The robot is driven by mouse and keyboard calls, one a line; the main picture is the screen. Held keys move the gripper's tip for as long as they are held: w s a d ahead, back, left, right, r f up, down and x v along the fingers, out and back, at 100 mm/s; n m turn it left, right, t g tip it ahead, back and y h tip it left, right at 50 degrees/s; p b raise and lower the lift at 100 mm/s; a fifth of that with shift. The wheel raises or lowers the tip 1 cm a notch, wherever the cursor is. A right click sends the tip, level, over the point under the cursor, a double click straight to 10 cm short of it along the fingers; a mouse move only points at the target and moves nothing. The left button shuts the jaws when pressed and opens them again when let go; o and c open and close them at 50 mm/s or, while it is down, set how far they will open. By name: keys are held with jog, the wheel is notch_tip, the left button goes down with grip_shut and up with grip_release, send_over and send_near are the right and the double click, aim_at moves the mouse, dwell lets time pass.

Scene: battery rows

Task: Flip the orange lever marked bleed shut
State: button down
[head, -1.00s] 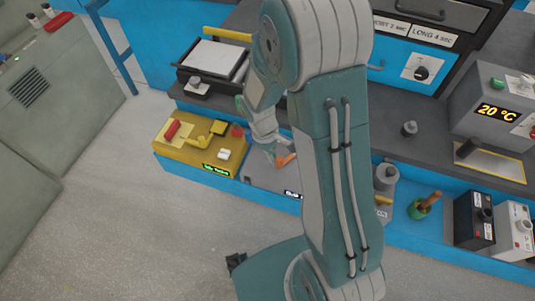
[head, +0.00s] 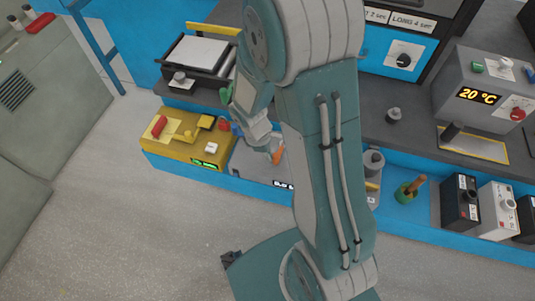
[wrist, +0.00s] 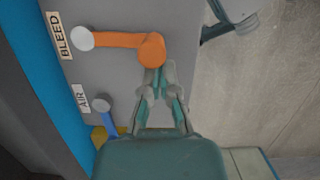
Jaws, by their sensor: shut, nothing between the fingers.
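The orange lever (wrist: 118,41) lies on a grey panel (wrist: 134,88) beside the BLEED label (wrist: 60,37). In the wrist view it runs from a pale round cap (wrist: 83,39) at left to an orange knob at right. It also shows in the head view (head: 277,156). My gripper (wrist: 157,74) is shut and empty. Its fingertips are at the lower edge of the orange knob; I cannot tell whether they touch. In the head view my arm partly covers the panel, and the gripper (head: 262,141) is just left of the lever.
A blue lever (wrist: 107,122) with an AIR label (wrist: 80,98) is on the same panel, partly hidden by my gripper. A yellow box (head: 165,150) stands left of the panel. The floor in front is clear.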

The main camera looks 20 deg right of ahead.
dwell(0.3)
jog(key=v, duration=1)
jog(key=shift+a, duration=0.15)
